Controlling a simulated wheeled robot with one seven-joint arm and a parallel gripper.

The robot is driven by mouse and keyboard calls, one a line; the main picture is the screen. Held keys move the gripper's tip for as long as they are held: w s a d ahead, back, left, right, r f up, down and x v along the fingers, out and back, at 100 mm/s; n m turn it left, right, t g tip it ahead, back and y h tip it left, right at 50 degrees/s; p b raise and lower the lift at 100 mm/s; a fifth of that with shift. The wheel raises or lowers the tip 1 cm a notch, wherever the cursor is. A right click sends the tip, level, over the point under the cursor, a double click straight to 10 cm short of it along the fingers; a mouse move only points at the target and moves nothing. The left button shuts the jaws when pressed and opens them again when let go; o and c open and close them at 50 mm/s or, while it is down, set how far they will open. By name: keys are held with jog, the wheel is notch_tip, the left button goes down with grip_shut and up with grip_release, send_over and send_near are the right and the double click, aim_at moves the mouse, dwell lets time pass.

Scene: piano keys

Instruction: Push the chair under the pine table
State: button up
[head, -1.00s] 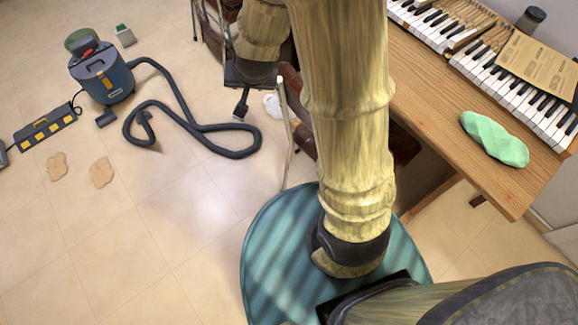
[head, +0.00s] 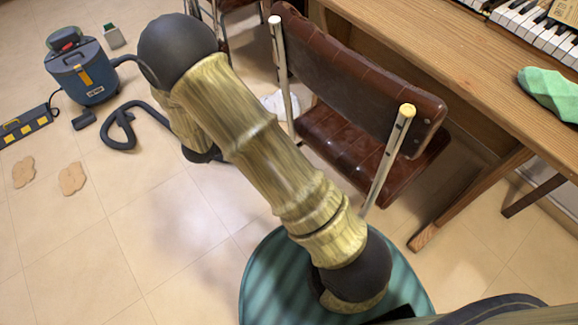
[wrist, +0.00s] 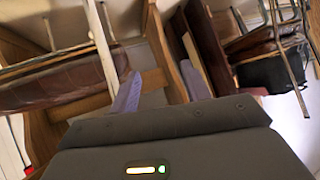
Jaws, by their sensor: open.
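The chair (head: 360,75) has a brown padded backrest and seat on a pale metal frame. How far the seat reaches under the tabletop is partly hidden by the backrest. My gripper is not clear in the head view, where my arm crosses left of the chair. In the wrist view my gripper (wrist: 160,88) is open and empty, its two pale fingers apart. A brown cushion (wrist: 60,85) shows at the left there.
Another dark seat with metal legs (wrist: 270,45) shows at the upper right of the wrist view. Piano keys (head: 535,32) and a green cloth (head: 548,95) top the table.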

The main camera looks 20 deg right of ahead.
jog(key=s+f+m+g+h+b, duration=0.1)
jog(key=s+f+h+b, duration=0.2)
jog(key=f+b, duration=0.2)
jog(key=s+f+m+g+h+b, duration=0.1)
jog(key=s+f+h+b, duration=0.2)
jog(key=f, duration=0.7)
jog(key=shift+s+d+f+m+b, duration=0.15)
jog(key=shift+s+f+m+b, duration=0.3)
jog(key=shift+b, duration=0.8)
jog(key=shift+r, duration=0.15)
jog(key=b+x, duration=0.4)
jog(key=x, duration=0.9)
jog(key=shift+d, duration=0.35)
jog(key=shift+n, duration=0.25)
jog(key=shift+c, duration=0.5)
